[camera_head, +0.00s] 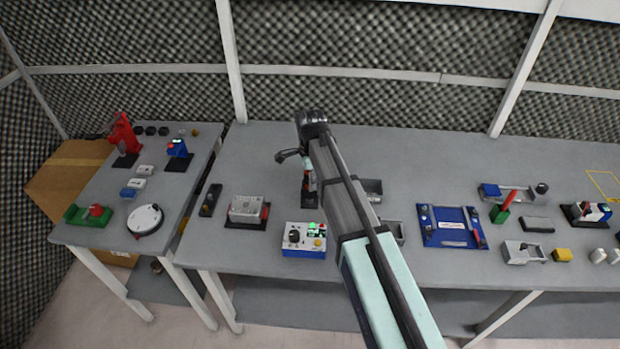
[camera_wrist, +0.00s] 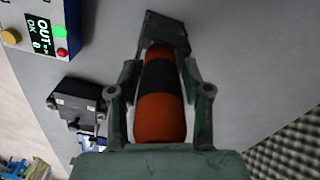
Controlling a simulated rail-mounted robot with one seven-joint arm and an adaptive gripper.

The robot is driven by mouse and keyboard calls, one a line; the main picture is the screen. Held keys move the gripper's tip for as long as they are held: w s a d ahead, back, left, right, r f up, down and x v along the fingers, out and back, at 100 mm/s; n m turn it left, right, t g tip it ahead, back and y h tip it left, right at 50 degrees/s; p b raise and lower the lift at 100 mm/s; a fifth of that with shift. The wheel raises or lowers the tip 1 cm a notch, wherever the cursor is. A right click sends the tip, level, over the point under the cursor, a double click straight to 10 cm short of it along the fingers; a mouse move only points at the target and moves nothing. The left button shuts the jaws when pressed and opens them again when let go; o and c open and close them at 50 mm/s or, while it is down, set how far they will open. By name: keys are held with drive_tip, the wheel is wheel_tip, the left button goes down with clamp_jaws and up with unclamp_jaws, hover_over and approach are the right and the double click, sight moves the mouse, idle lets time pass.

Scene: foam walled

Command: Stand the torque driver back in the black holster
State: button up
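The torque driver (camera_wrist: 162,103) has an orange handle with a black band. In the wrist view it lies between my gripper's fingers (camera_wrist: 163,68), which close on its sides. Its far end points toward a black block (camera_wrist: 166,30), which looks like the holster. The lower end of the driver is hidden, so I cannot tell whether it is inside the holster. In the head view my gripper (camera_head: 307,160) is over the middle of the bench, mostly hidden by my arm. A dark base, likely the holster (camera_head: 309,199), shows just below it.
A blue box with a lit display (camera_head: 304,240) stands in front of the holster; it also shows in the wrist view (camera_wrist: 38,25). Grey bins (camera_head: 371,188) and a blue tray (camera_head: 452,240) are to the right. The bench behind is clear.

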idle(0.3)
wheel_tip(320, 180, up, 12)
drive_tip(key=shift+r, duration=0.1)
idle(0.5)
